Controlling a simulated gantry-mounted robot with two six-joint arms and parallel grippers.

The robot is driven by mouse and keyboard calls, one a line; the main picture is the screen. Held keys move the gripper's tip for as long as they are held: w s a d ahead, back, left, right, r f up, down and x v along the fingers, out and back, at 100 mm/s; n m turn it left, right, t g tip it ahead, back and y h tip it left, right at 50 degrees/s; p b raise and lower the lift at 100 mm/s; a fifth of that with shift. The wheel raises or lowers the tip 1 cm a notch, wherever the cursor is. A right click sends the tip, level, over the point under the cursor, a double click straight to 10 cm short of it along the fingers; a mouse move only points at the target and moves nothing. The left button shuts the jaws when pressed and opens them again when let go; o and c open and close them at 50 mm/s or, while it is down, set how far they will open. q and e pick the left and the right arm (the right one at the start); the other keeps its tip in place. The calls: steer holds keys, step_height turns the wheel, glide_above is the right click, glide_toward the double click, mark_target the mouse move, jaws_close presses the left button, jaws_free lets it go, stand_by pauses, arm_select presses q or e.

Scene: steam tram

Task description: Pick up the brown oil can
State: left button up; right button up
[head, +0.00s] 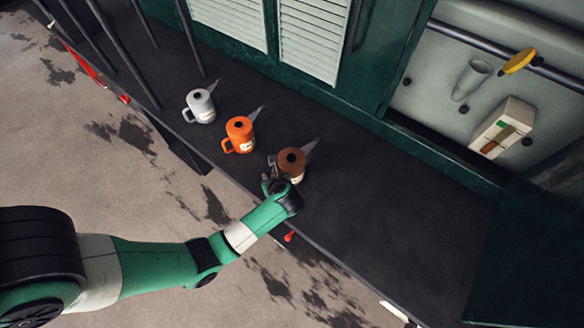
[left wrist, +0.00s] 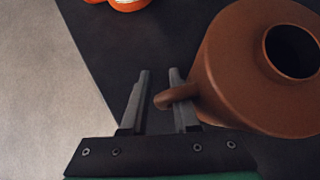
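The brown oil can (head: 291,160) stands upright on the dark running board, the rightmost in a row of three cans, its spout pointing to the upper right. In the left wrist view the brown can (left wrist: 245,75) fills the upper right, with its round dark opening on top. My left gripper (head: 273,176) is at the can's handle side. In the left wrist view its two fingers (left wrist: 160,76) are apart, and the outer part of the handle (left wrist: 165,97) shows between them, close to the right finger. I cannot tell whether they touch. My right gripper is not in view.
An orange can (head: 239,134) and a grey can (head: 200,105) stand to the left on the running board (head: 390,225). The green tram wall with white louvres (head: 308,38) rises behind. Dark poles (head: 130,50) stand at the left. The board's right part is clear.

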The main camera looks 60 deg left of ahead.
arm_select(q)
jaws_close()
steer(key=shift+r, duration=0.1)
stand_by(1.2)
